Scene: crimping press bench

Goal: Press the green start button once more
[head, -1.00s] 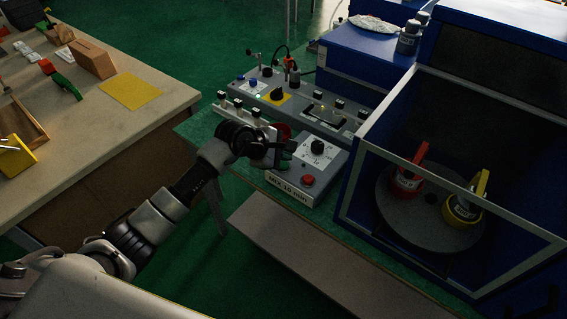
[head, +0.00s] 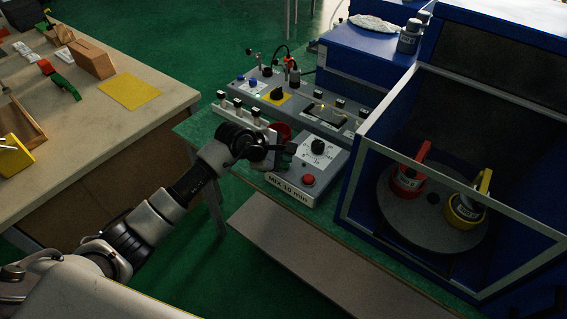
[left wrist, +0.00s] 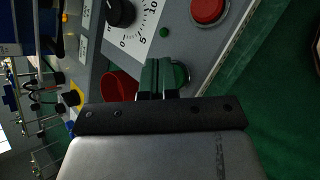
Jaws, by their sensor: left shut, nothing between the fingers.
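The grey control box (head: 331,158) carries a black dial, a red button (head: 308,181) and the label "MIX 10 min". In the left wrist view the round green button (left wrist: 181,75) is partly covered by my left gripper's fingers. My left gripper (head: 288,149) is shut and empty, over the left side of the box. In the left wrist view its closed fingers (left wrist: 155,78) overlap the left part of the green button. I cannot tell whether they touch it. The red button (left wrist: 208,10) and the dial (left wrist: 120,12) also show there. My right gripper is not in view.
A blue-framed enclosure (head: 352,190) with a red and a yellow container on a round plate stands at the right. A red cup-like part (left wrist: 118,86) is close beside the fingers. A longer grey panel (head: 257,90) lies behind the box. A wooden table (head: 150,115) is at the left.

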